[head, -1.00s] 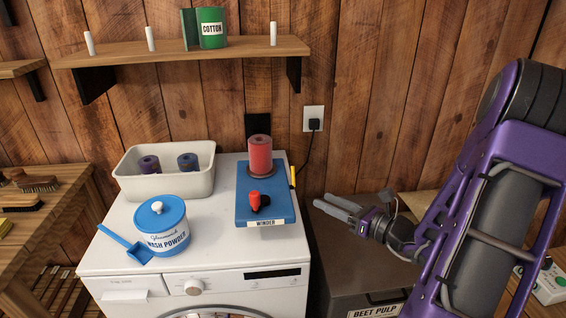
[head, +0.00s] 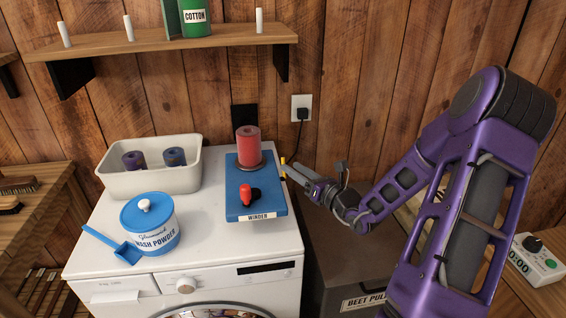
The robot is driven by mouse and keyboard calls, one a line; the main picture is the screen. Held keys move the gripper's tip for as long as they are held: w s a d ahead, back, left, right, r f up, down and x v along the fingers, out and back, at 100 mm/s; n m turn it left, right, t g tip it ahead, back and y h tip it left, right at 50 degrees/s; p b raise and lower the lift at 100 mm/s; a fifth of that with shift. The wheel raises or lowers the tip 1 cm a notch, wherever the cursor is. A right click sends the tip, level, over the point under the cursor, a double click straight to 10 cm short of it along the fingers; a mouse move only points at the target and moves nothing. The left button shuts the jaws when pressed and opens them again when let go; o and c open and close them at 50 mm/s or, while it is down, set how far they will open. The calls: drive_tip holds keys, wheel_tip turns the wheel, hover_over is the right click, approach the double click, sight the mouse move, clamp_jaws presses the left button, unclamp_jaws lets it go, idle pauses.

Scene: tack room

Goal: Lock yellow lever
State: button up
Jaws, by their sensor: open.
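The blue winder (head: 238,208) sits on the white washing machine. It carries a red spool (head: 248,147) and a red-knobbed crank (head: 246,193). The yellow lever (head: 282,163) stands at the winder's right edge; only a thin strip of it shows. My gripper (head: 288,171) is open and comes in from the right, its grey fingertips right at the lever. I cannot tell whether the fingers touch the lever or lie on both sides of it.
A white tub (head: 150,183) with two spools and a blue wash powder tin (head: 149,228) with a scoop (head: 115,246) stand to the left. The beet pulp bin (head: 345,262) is below my arm. A socket with a plug (head: 302,110) is on the wall behind.

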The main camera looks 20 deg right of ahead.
sight(283, 162)
drive_tip(key=shift+x, duration=2.7)
clamp_jaws()
